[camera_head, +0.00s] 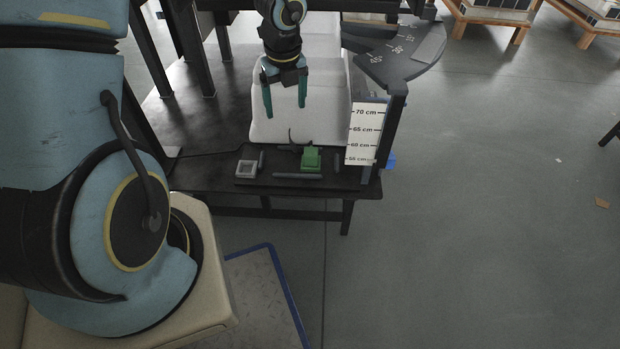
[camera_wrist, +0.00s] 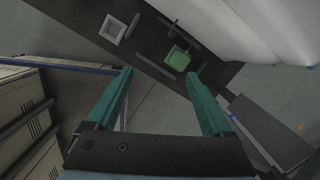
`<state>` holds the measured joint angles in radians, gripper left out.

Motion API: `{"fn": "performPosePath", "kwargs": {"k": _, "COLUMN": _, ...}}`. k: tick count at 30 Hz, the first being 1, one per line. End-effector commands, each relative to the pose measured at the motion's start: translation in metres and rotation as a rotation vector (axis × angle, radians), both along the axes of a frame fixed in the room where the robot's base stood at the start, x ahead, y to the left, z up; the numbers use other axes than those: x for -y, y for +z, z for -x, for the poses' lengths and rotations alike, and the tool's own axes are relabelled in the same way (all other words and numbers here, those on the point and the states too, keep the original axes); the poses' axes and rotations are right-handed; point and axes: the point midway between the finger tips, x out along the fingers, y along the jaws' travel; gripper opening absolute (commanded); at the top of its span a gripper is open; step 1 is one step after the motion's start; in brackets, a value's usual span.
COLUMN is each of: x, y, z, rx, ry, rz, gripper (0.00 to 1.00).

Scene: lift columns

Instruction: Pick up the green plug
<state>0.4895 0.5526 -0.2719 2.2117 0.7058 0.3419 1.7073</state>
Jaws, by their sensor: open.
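The green plug (camera_head: 311,159) sits on a dark board at the front of the dark table, just right of the board's middle. In the wrist view the plug (camera_wrist: 178,58) shows beyond my fingertips, between their lines and nearer the right one. My gripper (camera_head: 286,108) has two teal fingers pointing down, spread apart with nothing between them. It is above the plug and a little to its left in the head view. The fingers also show in the wrist view (camera_wrist: 160,72), open and empty.
A grey square socket (camera_head: 246,168) sits left of the plug on the dark board (camera_head: 265,180). A white block (camera_head: 300,120) stands behind them. A height scale (camera_head: 364,133) stands at the right on a dark post. Open floor lies to the right.

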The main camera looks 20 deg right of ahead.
Motion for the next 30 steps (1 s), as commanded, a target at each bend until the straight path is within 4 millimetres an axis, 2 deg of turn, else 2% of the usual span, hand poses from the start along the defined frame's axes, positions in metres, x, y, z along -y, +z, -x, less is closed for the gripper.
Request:
{"fn": "performPosePath", "kwargs": {"k": 1, "x": 0.014, "y": -0.034, "z": 0.004, "rx": -0.001, "ry": -0.115, "rz": -0.008, "gripper": 0.85}}
{"fn": "performPosePath", "kwargs": {"k": 3, "x": 0.028, "y": -0.053, "z": 0.009, "rx": 0.002, "ry": -0.254, "rz": -0.017, "gripper": 0.85}}
{"fn": "performPosePath", "kwargs": {"k": 6, "x": 0.042, "y": -0.07, "z": 0.014, "rx": 0.006, "ry": -0.396, "rz": -0.025, "gripper": 0.85}}
{"fn": "performPosePath", "kwargs": {"k": 12, "x": 0.052, "y": -0.086, "z": 0.017, "rx": 0.01, "ry": -0.497, "rz": -0.032, "gripper": 0.85}}
{"fn": "performPosePath", "kwargs": {"k": 21, "x": 0.054, "y": -0.129, "z": 0.012, "rx": 0.009, "ry": -0.495, "rz": -0.033, "gripper": 0.85}}
{"fn": "performPosePath", "kwargs": {"k": 26, "x": 0.055, "y": -0.138, "z": 0.01, "rx": 0.011, "ry": -0.494, "rz": -0.031, "gripper": 0.85}}
{"fn": "performPosePath", "kwargs": {"k": 30, "x": 0.056, "y": -0.153, "z": 0.008, "rx": 0.01, "ry": -0.493, "rz": -0.032, "gripper": 0.85}}
